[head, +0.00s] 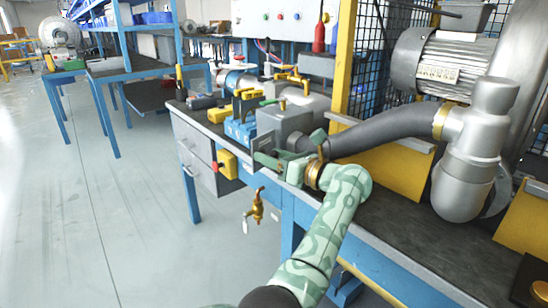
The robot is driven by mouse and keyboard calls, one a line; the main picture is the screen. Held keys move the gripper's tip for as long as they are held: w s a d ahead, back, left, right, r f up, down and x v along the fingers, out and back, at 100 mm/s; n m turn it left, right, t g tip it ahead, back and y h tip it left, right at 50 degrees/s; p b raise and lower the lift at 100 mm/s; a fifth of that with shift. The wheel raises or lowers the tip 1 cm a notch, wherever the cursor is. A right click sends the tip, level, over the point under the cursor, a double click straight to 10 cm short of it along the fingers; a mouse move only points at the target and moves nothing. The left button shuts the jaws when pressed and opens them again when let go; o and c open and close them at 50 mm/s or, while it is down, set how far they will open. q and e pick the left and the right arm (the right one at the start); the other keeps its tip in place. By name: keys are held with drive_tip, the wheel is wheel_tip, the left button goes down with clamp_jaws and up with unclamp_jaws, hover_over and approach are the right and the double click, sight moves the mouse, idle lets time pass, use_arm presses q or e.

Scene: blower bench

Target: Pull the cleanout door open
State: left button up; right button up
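A grey metal box (284,121) stands on the bench, with a thick dark hose (385,131) running from it to the silver blower pipework (473,150). I cannot make out for certain which face or panel is the cleanout door; any door on the box's near side is partly hidden by my gripper. My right gripper is out of view.
Blue vices or clamps (239,130) and yellow-handled valves sit left of the box. A yellow box with a red knob (227,163) and a brass tap (256,206) are at the bench front. A motor (441,65) stands behind. The floor (110,220) at left is clear.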

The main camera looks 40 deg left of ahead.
use_arm(q)
drive_tip(key=shift+d, duration=0.25)
drive_tip(key=d, duration=0.7)
drive_tip(key=shift+p, duration=0.45)
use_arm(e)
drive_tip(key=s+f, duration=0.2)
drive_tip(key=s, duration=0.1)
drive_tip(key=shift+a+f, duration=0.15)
use_arm(q)
drive_tip(key=shift+s+f, duration=0.1)
drive_tip(key=shift+s, duration=0.05)
